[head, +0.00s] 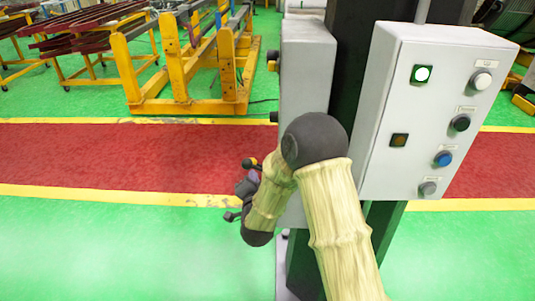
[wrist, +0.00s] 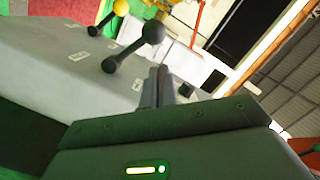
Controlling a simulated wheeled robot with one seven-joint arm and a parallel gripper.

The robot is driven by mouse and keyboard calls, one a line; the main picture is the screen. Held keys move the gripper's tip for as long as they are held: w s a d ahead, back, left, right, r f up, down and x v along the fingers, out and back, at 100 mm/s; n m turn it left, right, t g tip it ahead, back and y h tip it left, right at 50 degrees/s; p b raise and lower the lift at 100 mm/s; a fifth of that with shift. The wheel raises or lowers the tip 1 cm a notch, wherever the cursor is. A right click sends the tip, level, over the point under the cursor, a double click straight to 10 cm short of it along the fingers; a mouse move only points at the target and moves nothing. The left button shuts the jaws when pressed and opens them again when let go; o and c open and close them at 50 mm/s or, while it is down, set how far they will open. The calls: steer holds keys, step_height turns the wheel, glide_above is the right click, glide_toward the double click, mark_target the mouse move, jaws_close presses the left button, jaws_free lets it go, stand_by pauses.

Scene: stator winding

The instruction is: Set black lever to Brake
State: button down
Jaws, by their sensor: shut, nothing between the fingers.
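In the wrist view, the black lever (wrist: 133,48) has a round ball knob and a thin shaft that rises at a slant from a light grey panel (wrist: 60,50). My gripper (wrist: 160,74) is shut and empty. Its fingertips are just below the ball knob in the picture; I cannot tell whether they touch the lever. A second lever with a yellow knob (wrist: 121,8) stands beyond the black one. In the head view, my arm covers part of the grey box, and small dark parts beside it are too unclear to tell gripper from lever.
Yellow racks (head: 190,100) stand behind a red walkway (head: 110,155). The green floor at the left is clear.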

mark_target(255, 168)
steer(key=w+f+p, duration=0.1)
steer(key=w, duration=0.8)
steer(key=shift+w+a, duration=0.15)
steer(key=shift+w, duration=0.2)
steer(key=shift+w+f, duration=0.1)
stand_by(0.6)
